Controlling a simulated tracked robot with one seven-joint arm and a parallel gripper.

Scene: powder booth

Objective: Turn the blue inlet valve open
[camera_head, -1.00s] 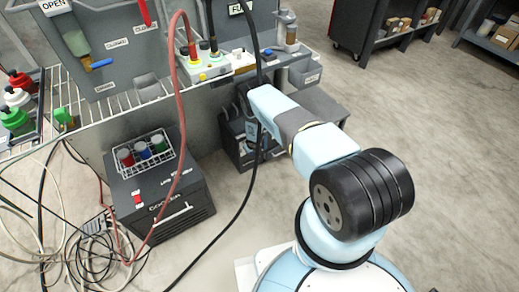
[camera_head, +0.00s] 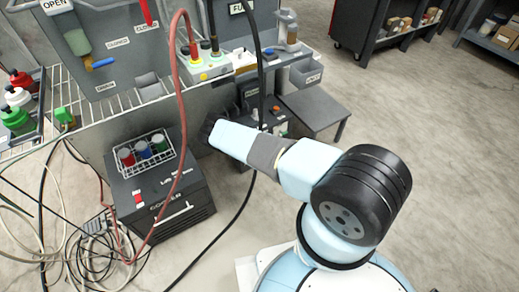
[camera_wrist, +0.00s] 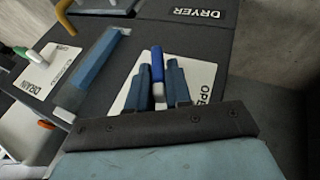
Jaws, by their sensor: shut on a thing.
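The blue inlet valve's handle (camera_wrist: 157,65) shows in the wrist view as a short bright blue lever with a pale lower end. It lies across a white label plate on the dark dryer (camera_wrist: 214,35). The word OPEN is readable on the plate, right of the handle. My gripper (camera_wrist: 158,67) has one finger on each side of the lever and is shut on it. The plate is partly covered by the fingers.
In the wrist view, a blue-grey bar (camera_wrist: 95,64) and a green-handled drain valve (camera_wrist: 38,58) stand left of the fingers. In the head view, the cooler (camera_head: 165,205), a red hose (camera_head: 178,90) and a black cable (camera_head: 240,200) are close by. Floor at right is clear.

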